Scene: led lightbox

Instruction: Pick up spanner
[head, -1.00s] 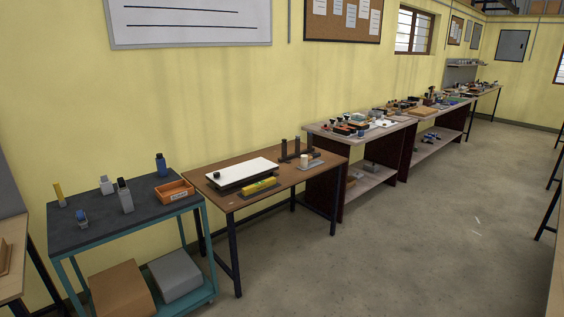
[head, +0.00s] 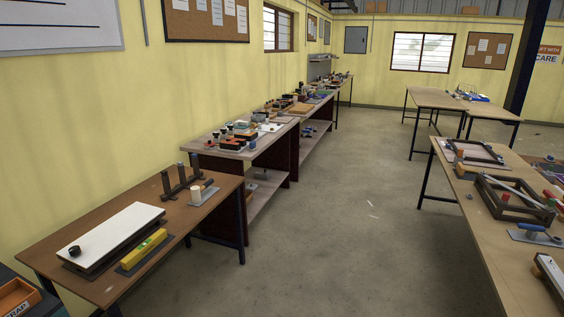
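I cannot make out a spanner for certain in the head view. Small tools and parts lie on several benches, many too small to tell apart. My gripper is not in view.
A brown table (head: 215,217) at the left holds a white board (head: 112,232) and a yellow level (head: 143,249). More cluttered benches (head: 268,146) run along the left wall. A long bench (head: 490,238) with frames and tools stands at the right, another table (head: 437,98) behind it. The floor (head: 340,230) between is clear.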

